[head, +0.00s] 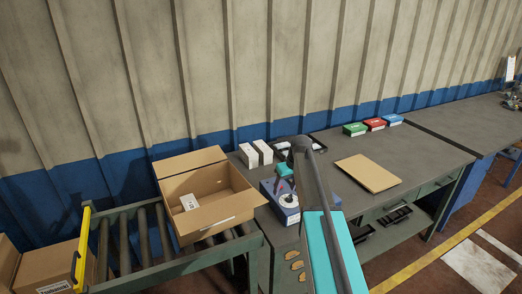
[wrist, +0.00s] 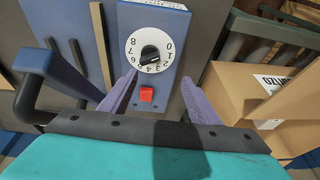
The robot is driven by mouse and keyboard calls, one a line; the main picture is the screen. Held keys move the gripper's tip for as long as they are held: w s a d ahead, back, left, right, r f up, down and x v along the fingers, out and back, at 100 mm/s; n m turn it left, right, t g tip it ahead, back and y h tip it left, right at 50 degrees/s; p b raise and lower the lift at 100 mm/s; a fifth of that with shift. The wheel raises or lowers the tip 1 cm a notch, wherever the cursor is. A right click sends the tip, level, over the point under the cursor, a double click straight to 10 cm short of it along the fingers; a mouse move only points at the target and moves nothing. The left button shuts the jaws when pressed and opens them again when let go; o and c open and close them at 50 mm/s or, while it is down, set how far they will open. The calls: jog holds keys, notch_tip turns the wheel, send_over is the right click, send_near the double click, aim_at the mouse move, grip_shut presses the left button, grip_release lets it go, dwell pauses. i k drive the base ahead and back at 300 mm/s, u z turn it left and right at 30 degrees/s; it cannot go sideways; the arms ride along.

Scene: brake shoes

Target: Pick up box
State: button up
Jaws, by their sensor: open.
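Several boxes could be the task's box. A large open cardboard box (head: 212,215) stands on the roller conveyor, with a small white box (head: 188,202) inside it. Two white boxes (head: 255,153) stand upright at the back of the table. Green (head: 354,129), red (head: 375,124) and blue (head: 393,119) boxes lie in a row further right. My gripper (wrist: 160,80) is open and empty, its purple fingers apart in front of a blue control box (wrist: 152,50) with a white dial and red button. In the head view my arm partly hides the gripper and a blue control box (head: 283,204).
A flat cardboard piece (head: 367,173) lies on the grey table (head: 425,157). A dark tray (head: 318,145) sits behind my arm. Closed cardboard boxes (head: 50,268) stand at the lower left, beside a yellow frame (head: 82,245). A labelled cardboard box (wrist: 240,92) is at right in the wrist view.

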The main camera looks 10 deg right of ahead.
aim_at(265, 152)
jog(key=i, duration=1.3)
